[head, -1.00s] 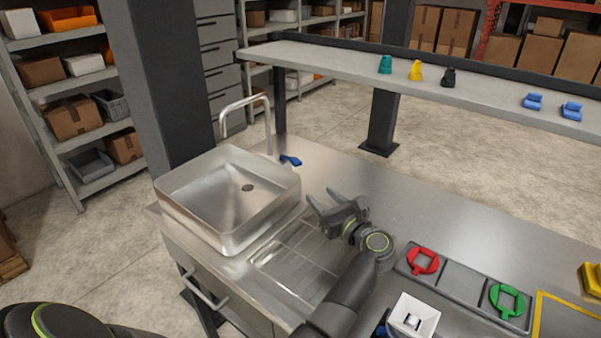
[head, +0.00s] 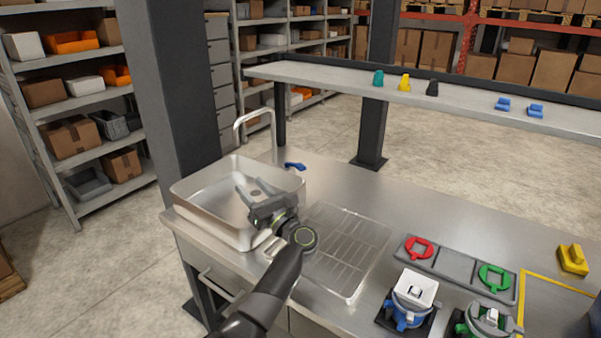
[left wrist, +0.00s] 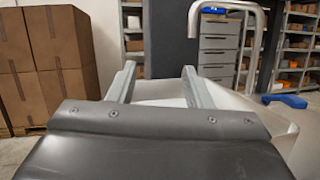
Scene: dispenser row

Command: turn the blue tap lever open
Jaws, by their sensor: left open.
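The blue tap lever (head: 295,166) lies low on the steel counter, just right of the base of the curved steel tap (head: 255,113). In the left wrist view the lever (left wrist: 285,101) shows at the right edge, beside the tap spout (left wrist: 228,6). My left gripper (head: 251,188) is open and empty over the right part of the sink basin (head: 205,187), nearer to me than the lever and apart from it. Its two fingers (left wrist: 158,72) stand spread in the left wrist view, with nothing between them. My right gripper is in neither view.
A ribbed drainboard (head: 345,250) lies right of the sink. A grey tray with a red ring (head: 419,248) and a green ring (head: 494,278) is further right. A raised shelf (head: 430,100) runs behind the counter. The counter right of the lever is clear.

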